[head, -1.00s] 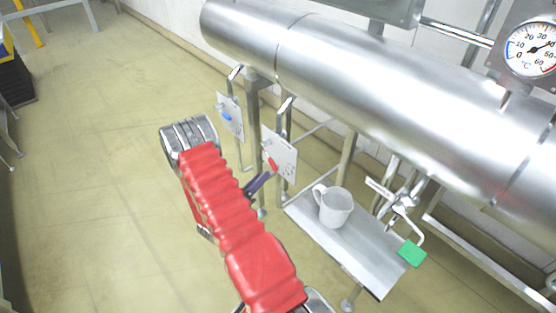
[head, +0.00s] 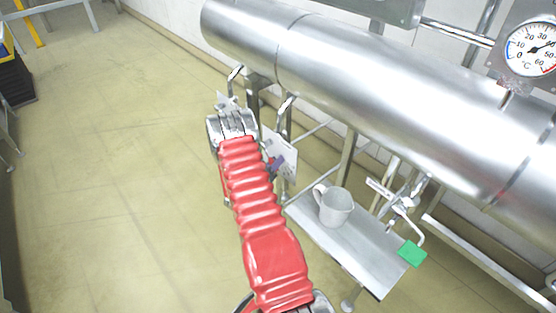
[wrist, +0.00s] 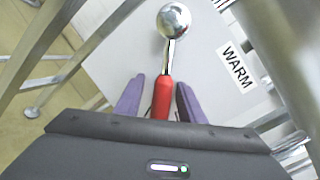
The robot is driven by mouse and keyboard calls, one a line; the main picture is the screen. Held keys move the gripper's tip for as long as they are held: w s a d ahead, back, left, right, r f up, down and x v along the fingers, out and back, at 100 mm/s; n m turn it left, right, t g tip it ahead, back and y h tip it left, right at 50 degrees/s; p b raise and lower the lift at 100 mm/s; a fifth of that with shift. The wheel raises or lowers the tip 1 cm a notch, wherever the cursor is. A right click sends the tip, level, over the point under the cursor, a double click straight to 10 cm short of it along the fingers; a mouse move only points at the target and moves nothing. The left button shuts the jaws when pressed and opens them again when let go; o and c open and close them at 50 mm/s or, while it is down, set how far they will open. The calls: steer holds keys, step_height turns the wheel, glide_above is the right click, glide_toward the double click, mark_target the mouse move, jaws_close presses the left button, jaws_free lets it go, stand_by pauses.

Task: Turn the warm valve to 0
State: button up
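The warm valve has a red lever handle (wrist: 162,97) on a metal stem with a shiny round knob (wrist: 174,20). It is mounted on a white panel (wrist: 205,60) labelled WARM. My gripper (wrist: 160,82) is open, with its purple fingers on either side of the red handle. Narrow gaps show between the fingers and the handle in the wrist view. In the head view, a purple finger of my gripper (head: 276,164) is in front of the warm panel (head: 285,147), and the red handle there is mostly hidden. No scale or 0 mark is legible on the visible panel.
A white mug (head: 335,207) stands on a metal shelf (head: 358,256) right of my arm. A large steel pipe (head: 400,85) runs above, with a temperature gauge (head: 531,48). A second panel (head: 224,100) is partly hidden.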

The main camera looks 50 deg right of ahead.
steer(key=shift+d, duration=0.1)
steer(key=shift+c, duration=0.4)
jaws_close()
steer(key=shift+w, duration=0.1)
stand_by(0.3)
